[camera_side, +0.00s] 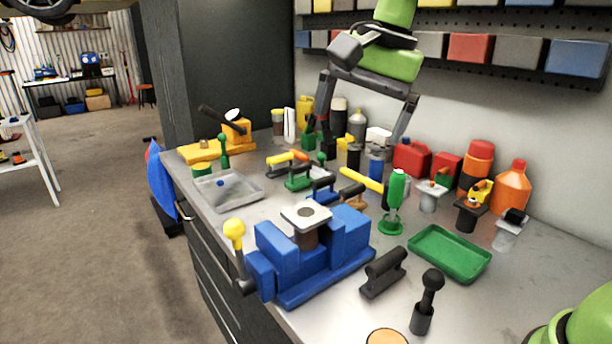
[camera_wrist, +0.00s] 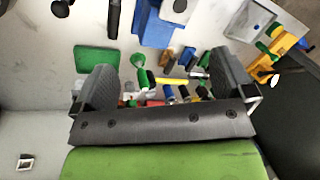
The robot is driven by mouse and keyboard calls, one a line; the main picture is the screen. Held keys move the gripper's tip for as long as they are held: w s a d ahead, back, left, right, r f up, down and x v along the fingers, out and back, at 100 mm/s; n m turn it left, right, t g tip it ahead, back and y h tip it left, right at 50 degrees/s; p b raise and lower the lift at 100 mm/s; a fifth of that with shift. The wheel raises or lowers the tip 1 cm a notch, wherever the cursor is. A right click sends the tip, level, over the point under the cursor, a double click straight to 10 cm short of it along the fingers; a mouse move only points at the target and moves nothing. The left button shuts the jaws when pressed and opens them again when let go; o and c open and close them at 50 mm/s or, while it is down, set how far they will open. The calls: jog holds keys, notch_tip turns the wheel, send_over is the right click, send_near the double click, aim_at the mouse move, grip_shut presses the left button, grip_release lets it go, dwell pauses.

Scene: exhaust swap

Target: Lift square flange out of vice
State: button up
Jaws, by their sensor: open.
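The square flange (camera_side: 306,214) is a light metal plate with a round hole. It sits level on top of a brown-grey pipe stub between the jaws of the blue vice (camera_side: 325,275). At the top edge of the wrist view, the flange (camera_wrist: 180,7) shows above the blue vice (camera_wrist: 152,32). My gripper (camera_side: 365,145) is open and empty, well above and behind the vice in the side view. Its two fingers are wide apart in the wrist view (camera_wrist: 165,78), and the flange is not between them. The lower part of the pipe is hidden by the jaws.
A green tray (camera_side: 450,254) stands right of the vice, with a black handle-like part (camera_side: 384,272) between them. A grey metal tray (camera_side: 230,189) stands to the left. Bottles, cans and clamps crowd the bench behind. A yellow-knobbed lever (camera_side: 235,232) rises at the vice's left.

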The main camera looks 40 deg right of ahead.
jog(key=w+a+f+m+g, duration=0.1)
jog(key=w+f+m+g, duration=0.15)
jog(key=w+f, duration=0.25)
jog(key=m+h, duration=0.1)
jog(key=m, duration=0.2)
send_over(305, 212)
notch_tip(305, 212, down, 7)
jog(key=shift+s+r, duration=0.1)
jog(key=shift+s, duration=0.05)
jog(key=shift+m, duration=0.25)
notch_tip(305, 212, down, 10)
jog(key=shift+f, duration=0.2)
jog(key=c, duration=1.2)
jog(key=shift+r, duration=0.1)
jog(key=shift+a, duration=0.1)
jog(key=shift+r, duration=0.15)
